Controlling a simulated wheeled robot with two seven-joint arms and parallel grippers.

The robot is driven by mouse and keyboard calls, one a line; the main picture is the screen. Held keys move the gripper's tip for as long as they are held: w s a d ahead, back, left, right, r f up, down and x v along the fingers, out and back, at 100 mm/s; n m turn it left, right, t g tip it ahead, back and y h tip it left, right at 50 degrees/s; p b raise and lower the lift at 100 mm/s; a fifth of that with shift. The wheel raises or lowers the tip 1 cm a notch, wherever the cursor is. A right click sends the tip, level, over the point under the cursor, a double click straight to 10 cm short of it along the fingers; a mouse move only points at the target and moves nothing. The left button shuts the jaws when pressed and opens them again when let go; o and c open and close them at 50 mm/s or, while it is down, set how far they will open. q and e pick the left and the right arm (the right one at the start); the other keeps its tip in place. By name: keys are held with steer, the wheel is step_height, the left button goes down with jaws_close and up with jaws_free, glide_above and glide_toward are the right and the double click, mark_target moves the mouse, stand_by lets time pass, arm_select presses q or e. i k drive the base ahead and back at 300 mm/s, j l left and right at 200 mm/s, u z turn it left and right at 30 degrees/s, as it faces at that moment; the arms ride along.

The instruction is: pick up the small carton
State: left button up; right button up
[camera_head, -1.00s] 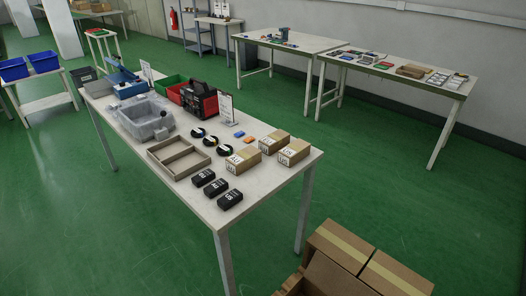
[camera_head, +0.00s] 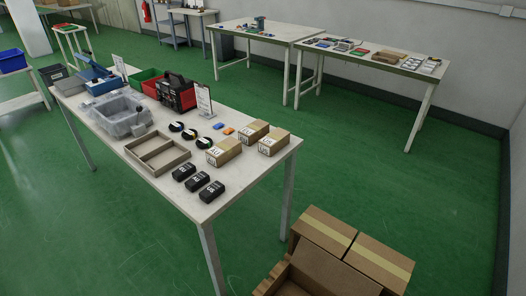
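Several small brown cartons stand together at the right end of the near table (camera_head: 224,196). The front-left carton (camera_head: 223,151) has a label that seems to read AV. A second carton (camera_head: 252,132) stands just behind it. A third carton (camera_head: 274,142), with a label that seems to read US, stands to the right near the table's edge. The pictures do not tell which one the task means. Neither of my grippers shows in the head view.
On the table are a divided tray (camera_head: 157,153), several black boxes (camera_head: 198,182), tape rolls (camera_head: 190,135), a grey bin (camera_head: 118,115) and a red-black toolbox (camera_head: 177,93). A large open cardboard box (camera_head: 335,262) is at the lower right. Green floor surrounds the table.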

mark_target(249, 135)
steer(key=j+z, duration=0.1)
steer(key=z, duration=1.05)
steer(key=j+z, duration=0.35)
steer(key=k+j+z, duration=0.15)
steer(key=j+z, duration=0.2)
steer(key=j, duration=0.15)
steer(key=k+j+z, duration=0.15)
steer(key=j+z, duration=0.2)
steer(key=k+j+z, duration=0.2)
steer(key=j+z, duration=0.15)
steer(key=k+j+z, duration=0.35)
steer(key=i+j, duration=0.1)
